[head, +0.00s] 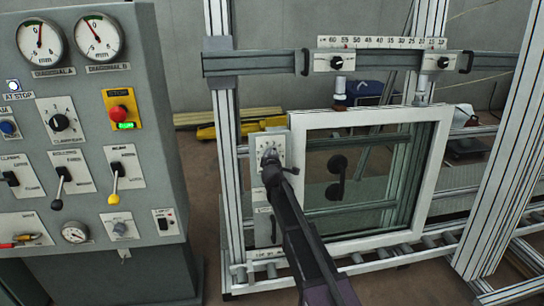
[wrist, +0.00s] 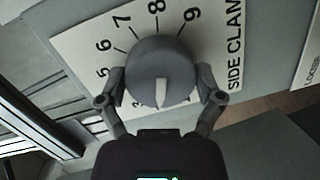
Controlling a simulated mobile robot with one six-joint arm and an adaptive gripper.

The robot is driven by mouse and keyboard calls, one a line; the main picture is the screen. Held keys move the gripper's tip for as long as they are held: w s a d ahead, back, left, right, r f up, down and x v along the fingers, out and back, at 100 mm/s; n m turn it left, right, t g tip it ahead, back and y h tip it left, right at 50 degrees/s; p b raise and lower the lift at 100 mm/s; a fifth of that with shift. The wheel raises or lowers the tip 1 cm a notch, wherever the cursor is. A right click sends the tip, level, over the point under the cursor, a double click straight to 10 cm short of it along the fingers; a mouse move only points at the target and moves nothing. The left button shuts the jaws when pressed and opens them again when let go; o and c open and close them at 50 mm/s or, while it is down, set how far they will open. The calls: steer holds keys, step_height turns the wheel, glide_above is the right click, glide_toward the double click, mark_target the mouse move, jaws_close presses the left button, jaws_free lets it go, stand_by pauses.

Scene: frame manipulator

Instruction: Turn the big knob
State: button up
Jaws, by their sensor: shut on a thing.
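The big knob (wrist: 160,72) is a grey round knob with a pale pointer ridge, on a white dial plate (wrist: 85,30) with black numbers and the words "SIDE CLAM…" partly cut off. In the wrist view my gripper (wrist: 161,92) has one finger on each side of the knob and is shut on it. The pointer ridge points toward the gripper's palm, at the bottom of the picture. In the head view my gripper (head: 270,160) is at the dial plate (head: 262,143) left of the white window frame, and my arm hides most of the knob.
A grey control cabinet (head: 170,55) with gauges, levers and a red button stands at the left. The white window frame (head: 299,135) is right beside my arm, on a roller conveyor (head: 400,254). A metal rail (head: 270,62) with small knobs crosses above.

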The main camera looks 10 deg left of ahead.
steer(key=m, duration=0.4)
steer(key=shift+w+g+y+p, duration=0.1)
steer(key=shift+g+y+p, duration=0.2)
steer(key=shift+p, duration=0.1)
steer(key=o, duration=0.9)
steer(key=shift+n, duration=0.3)
